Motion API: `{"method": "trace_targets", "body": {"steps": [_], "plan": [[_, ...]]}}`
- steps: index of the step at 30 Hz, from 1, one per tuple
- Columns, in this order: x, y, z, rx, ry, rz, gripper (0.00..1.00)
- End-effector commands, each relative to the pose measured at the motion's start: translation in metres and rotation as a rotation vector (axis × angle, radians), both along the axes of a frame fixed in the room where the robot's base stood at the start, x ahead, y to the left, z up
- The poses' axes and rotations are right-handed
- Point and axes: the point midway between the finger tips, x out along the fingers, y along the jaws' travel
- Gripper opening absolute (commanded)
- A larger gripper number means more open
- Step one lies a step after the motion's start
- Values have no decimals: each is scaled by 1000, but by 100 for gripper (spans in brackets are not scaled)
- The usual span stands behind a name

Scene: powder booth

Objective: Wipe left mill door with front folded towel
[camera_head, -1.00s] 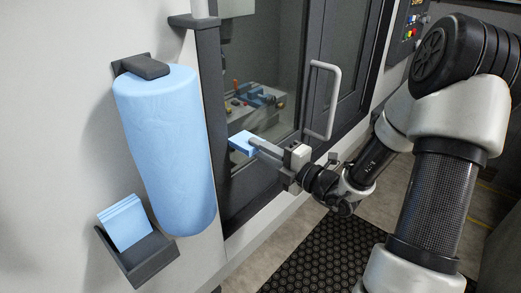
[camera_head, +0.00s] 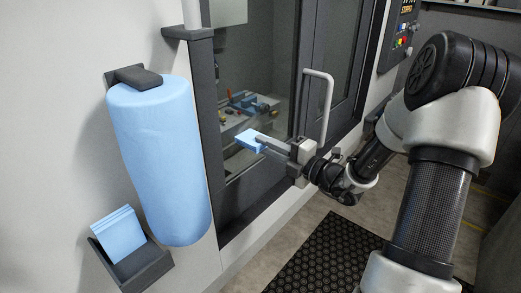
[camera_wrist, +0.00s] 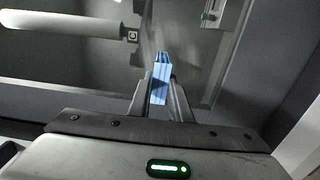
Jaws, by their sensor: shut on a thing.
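My gripper (camera_head: 262,144) is shut on a blue folded towel (camera_head: 247,138) and holds it out in front of the mill door (camera_head: 258,60). The door is a dark-framed glass panel, with vises and fittings showing through it. The towel is near the lower part of the glass; I cannot tell whether it touches. In the wrist view, the towel (camera_wrist: 160,72) stands between my two fingers (camera_wrist: 160,98), its folded edges pointing away from me. More folded towels (camera_head: 119,232) stand in a dark wall holder (camera_head: 140,268) at lower left.
A large blue roll (camera_head: 160,160) hangs on the wall at left. A pale door handle (camera_head: 327,105) sticks out right of the towel. A control panel (camera_head: 402,30) is at upper right. A black mat (camera_head: 325,262) lies on the floor.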

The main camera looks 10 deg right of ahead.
Motion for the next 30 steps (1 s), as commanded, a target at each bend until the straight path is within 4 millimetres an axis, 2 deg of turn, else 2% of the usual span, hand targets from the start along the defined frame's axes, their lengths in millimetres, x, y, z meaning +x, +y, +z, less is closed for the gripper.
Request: {"method": "trace_targets", "body": {"steps": [4,11,21,30], "plan": [[7,-10,0,0,-1,0,0],[10,-16,0,1,1,1,0],[29,-37,0,0,0,0,0],[36,-47,0,0,0,-1,0]]}}
